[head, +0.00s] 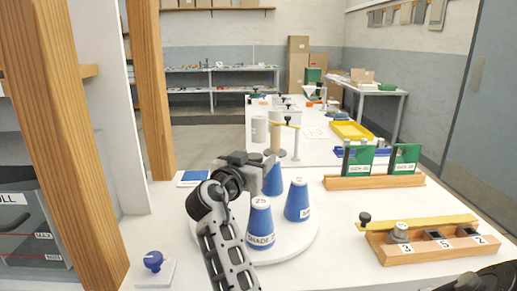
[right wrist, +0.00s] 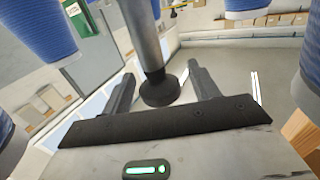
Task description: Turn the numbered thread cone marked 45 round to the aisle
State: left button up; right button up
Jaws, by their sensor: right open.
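Several blue thread cones stand on a round white turntable (head: 291,248). The front cone (head: 260,226) bears a label starting "SHADE". A second cone (head: 298,203) stands to its right with its label partly turned away. A third cone (head: 272,181) is partly behind my right gripper (head: 262,158). I cannot read 45 on any of them. In the right wrist view my right gripper (right wrist: 160,90) is open. A grey post (right wrist: 142,35) with a black knob (right wrist: 160,89) shows between its fingers; contact is not clear. Blue cones (right wrist: 44,28) surround it there.
A wooden block with numbered slots (head: 425,247) and a yellow bar lies at the right. A wooden rack with green cards (head: 375,182) stands behind it. A blue knob on a plate (head: 153,262) is at the front left. Wooden uprights (head: 152,90) bound the left.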

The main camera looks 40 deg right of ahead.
jog(key=shift+w+d, duration=0.25)
jog(key=shift+d, duration=0.45)
grip_shut()
